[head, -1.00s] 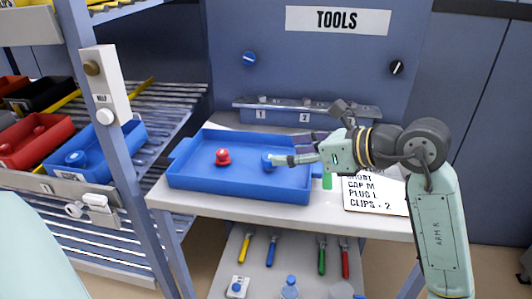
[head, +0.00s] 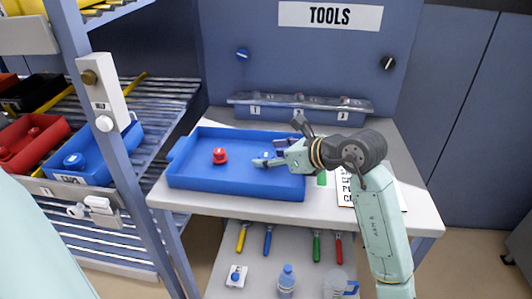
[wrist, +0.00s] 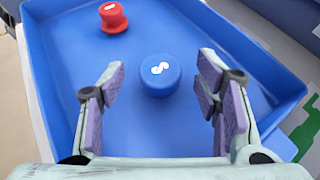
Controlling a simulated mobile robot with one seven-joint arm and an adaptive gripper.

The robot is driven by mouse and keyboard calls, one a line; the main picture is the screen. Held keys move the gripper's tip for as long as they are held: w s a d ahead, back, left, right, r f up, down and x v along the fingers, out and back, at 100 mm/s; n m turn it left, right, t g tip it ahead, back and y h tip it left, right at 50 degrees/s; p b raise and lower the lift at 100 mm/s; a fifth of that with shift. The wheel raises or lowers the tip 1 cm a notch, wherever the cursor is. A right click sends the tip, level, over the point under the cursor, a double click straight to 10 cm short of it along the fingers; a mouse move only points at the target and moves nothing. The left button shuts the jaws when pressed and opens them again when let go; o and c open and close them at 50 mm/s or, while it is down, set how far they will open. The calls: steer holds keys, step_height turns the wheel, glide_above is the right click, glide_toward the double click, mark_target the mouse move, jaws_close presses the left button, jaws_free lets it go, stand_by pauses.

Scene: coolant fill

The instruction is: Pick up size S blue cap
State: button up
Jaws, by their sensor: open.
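The blue cap (wrist: 160,74) stands upright in the blue tray (wrist: 59,110), with a white letter on top that looks like an S. In the wrist view my gripper (wrist: 158,88) is open, and the cap sits ahead of it, between the lines of its two purple-padded fingers. Neither finger visibly touches the cap. In the head view my gripper (head: 270,157) reaches in over the right part of the tray from the right. Its fingers largely hide the cap there.
A red cap (head: 219,156) stands in the same tray, left of the blue one; it also shows in the wrist view (wrist: 113,16). Another blue cap (head: 73,161) lies in a shelf bin at left. A clear-lidded numbered box (head: 300,107) stands behind the tray.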

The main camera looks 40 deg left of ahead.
steer(key=shift+a+f, duration=0.25)
steer(key=shift+a, duration=0.15)
steer(key=shift+c, duration=0.2)
steer(key=c, duration=1)
steer(key=shift+r, duration=0.15)
